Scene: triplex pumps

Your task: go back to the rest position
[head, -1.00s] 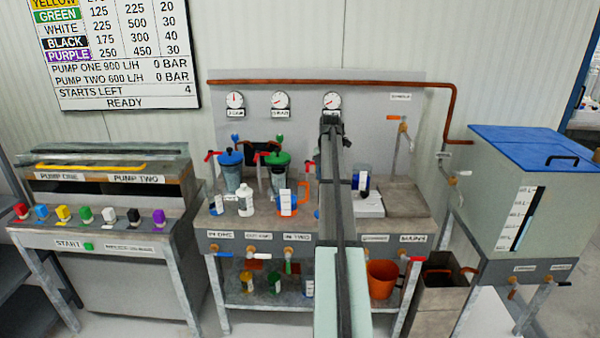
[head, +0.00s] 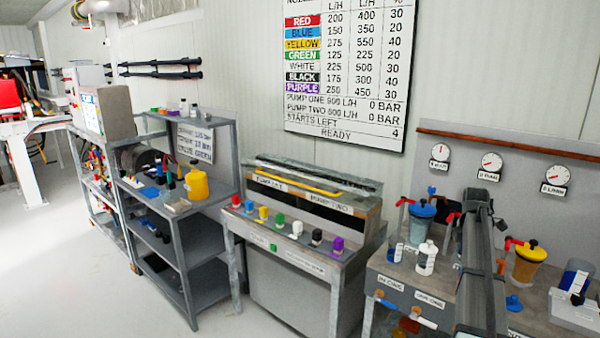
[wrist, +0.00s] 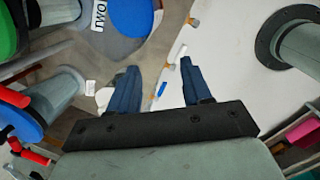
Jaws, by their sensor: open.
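My gripper shows in the wrist view (wrist: 158,75) with its two dark blue fingers apart and nothing between them. In the head view my arm rises at the right in front of the pump bench (head: 395,268), and it hides part of that bench. The gripper's fingers cannot be made out there. In the wrist view, the grey bench top and the pale floor lie beyond the fingers. No marker of the rest position shows.
Blue-lidded (head: 422,207) and yellow-lidded (head: 530,248) vessels and a white bottle (head: 426,258) stand near my arm. A control desk (head: 300,285) with coloured blocks is in the middle. A grey shelf rack (head: 190,255) stands left. Open floor lies front left.

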